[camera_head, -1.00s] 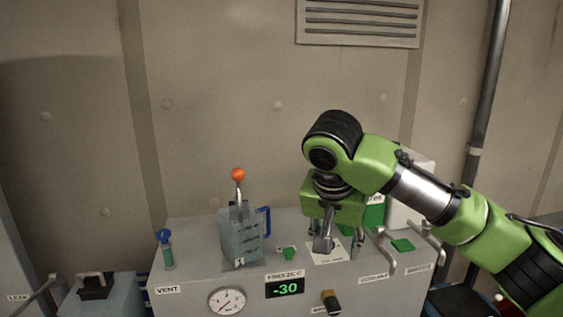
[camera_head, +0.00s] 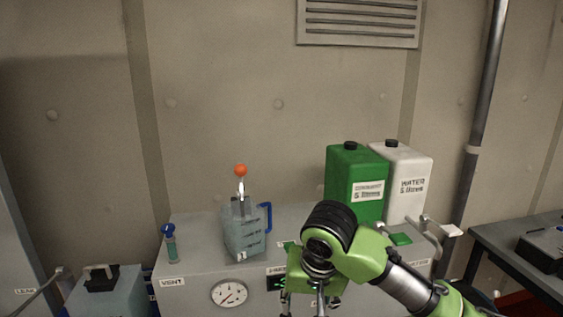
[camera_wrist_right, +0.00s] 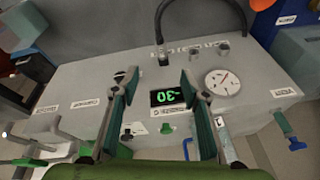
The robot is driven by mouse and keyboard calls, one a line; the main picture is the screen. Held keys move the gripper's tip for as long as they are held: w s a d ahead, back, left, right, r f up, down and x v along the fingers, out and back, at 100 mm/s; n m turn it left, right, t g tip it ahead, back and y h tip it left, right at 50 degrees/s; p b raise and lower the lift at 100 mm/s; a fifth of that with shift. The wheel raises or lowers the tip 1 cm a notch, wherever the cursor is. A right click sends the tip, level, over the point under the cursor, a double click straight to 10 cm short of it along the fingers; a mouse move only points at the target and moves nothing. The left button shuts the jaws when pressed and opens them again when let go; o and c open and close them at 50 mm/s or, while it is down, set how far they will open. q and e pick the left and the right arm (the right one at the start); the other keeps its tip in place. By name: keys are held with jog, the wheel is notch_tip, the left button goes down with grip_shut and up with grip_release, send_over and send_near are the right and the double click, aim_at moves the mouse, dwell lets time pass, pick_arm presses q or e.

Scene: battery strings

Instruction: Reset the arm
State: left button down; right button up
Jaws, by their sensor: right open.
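My green right arm reaches in from the lower right in the head view. My right gripper (camera_head: 304,302) hangs in front of the grey console's front edge (camera_head: 205,272), pointing down, its fingertips cut off or hard to see at the bottom. In the right wrist view the gripper (camera_wrist_right: 160,82) is open, its two fingers wide apart with nothing between them. The green -30 display (camera_wrist_right: 168,96) on the console's front shows beyond and between the fingers. My left gripper is not in view.
A round gauge (camera_head: 229,293) sits on the front. A dark table (camera_head: 500,250) stands right.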

jog(key=s+f+n+y, duration=0.1)
jog(key=s+f+y, duration=0.1)
jog(key=s+f, duration=0.5)
jog(key=s+f+n+y, duration=0.1)
jog(key=s+f, duration=0.3)
jog(key=f, duration=0.5)
jog(key=s+d+f+h, duration=0.2)
jog(key=s+d+f, duration=0.2)
jog(key=s+d, duration=0.4)
jog(key=s+d+f+h, duration=0.2)
jog(key=s+d+f, duration=0.2)
jog(key=s+d, duration=0.4)
notch_tip(320, 180, down, 31)
jog(key=g+b, duration=0.1)
jog(key=b, duration=0.6)
jog(key=s+d+f+b, duration=0.1)
jog(key=s+f+b, duration=0.2)
jog(key=s+f, duration=0.6)
jog(key=s+d+f+n+g+b, duration=0.1)
jog(key=s+f+b, duration=0.3)
jog(key=s+f, duration=0.6)
notch_tip(320, 180, down, 7)
jog(key=shift+d+r+g, duration=0.15)
jog(key=shift+d+g, duration=0.15)
jog(key=shift+d, duration=0.1)
